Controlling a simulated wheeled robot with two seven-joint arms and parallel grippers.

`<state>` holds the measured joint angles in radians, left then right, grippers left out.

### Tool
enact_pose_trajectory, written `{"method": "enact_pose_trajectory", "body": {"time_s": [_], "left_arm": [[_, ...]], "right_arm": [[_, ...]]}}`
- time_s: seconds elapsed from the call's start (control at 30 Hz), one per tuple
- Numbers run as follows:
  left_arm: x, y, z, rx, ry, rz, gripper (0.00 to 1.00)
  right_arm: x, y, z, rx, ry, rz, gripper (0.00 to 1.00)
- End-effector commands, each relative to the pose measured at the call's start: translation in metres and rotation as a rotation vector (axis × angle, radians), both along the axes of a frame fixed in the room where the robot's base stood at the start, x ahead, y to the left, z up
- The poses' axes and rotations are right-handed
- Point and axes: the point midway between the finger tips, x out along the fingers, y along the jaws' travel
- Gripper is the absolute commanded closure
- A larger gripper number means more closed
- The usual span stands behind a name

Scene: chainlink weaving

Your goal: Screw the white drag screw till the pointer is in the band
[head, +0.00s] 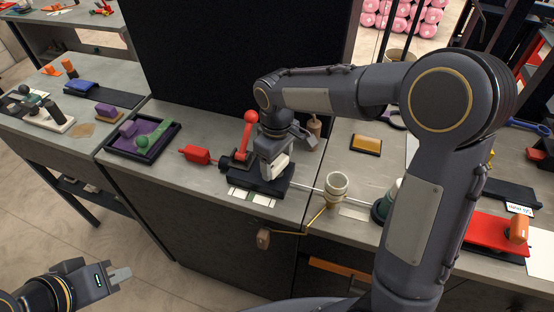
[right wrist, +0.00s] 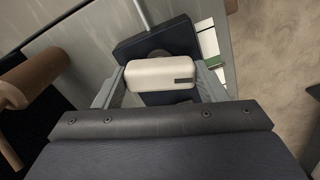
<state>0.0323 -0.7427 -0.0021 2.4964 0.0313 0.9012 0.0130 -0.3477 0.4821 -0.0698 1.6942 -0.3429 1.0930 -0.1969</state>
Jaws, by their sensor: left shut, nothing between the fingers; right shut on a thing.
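The white drag screw (right wrist: 160,74) is a rounded white block with a small dark mark on its side. It sits over a dark base (right wrist: 150,42). My right gripper (right wrist: 158,88) is shut on it, one finger on each side. In the head view the right gripper (head: 275,163) comes down onto the dark base, and the screw's white side (head: 279,166) partly shows. A white and green strip (head: 251,197) lies along the base's front. I cannot make out the pointer or its place in the band. My left gripper (head: 119,275) is shut and empty, low at the left, away from the bench.
A red-ball lever (head: 250,119) and a red handle (head: 196,155) stand left of the base. A thin rod runs right, past a pale cup (head: 336,184). A tray (head: 113,150) lies at the left. A black panel (head: 240,60) rises behind.

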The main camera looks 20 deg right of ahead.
Motion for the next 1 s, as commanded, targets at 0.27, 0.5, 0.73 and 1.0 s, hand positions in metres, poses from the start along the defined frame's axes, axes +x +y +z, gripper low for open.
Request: {"method": "enact_pose_trajectory", "body": {"time_s": [0.27, 0.5, 0.73, 1.0], "left_arm": [[0.000, 0.000, 0.000, 0.000, 0.000, 0.000, 1.00], [0.000, 0.000, 0.000, 0.000, 0.000, 0.000, 1.00], [0.000, 0.000, 0.000, 0.000, 0.000, 0.000, 1.00], [0.000, 0.000, -0.003, 0.000, 0.000, 0.000, 1.00]], "right_arm": [[0.001, 0.000, 0.001, 0.001, -0.003, 0.002, 0.57], [0.001, 0.000, 0.001, 0.000, -0.002, 0.001, 0.13], [0.000, 0.000, 0.000, 0.001, -0.001, 0.001, 0.13], [0.001, 0.000, 0.027, 0.003, -0.005, 0.000, 0.13]]}}
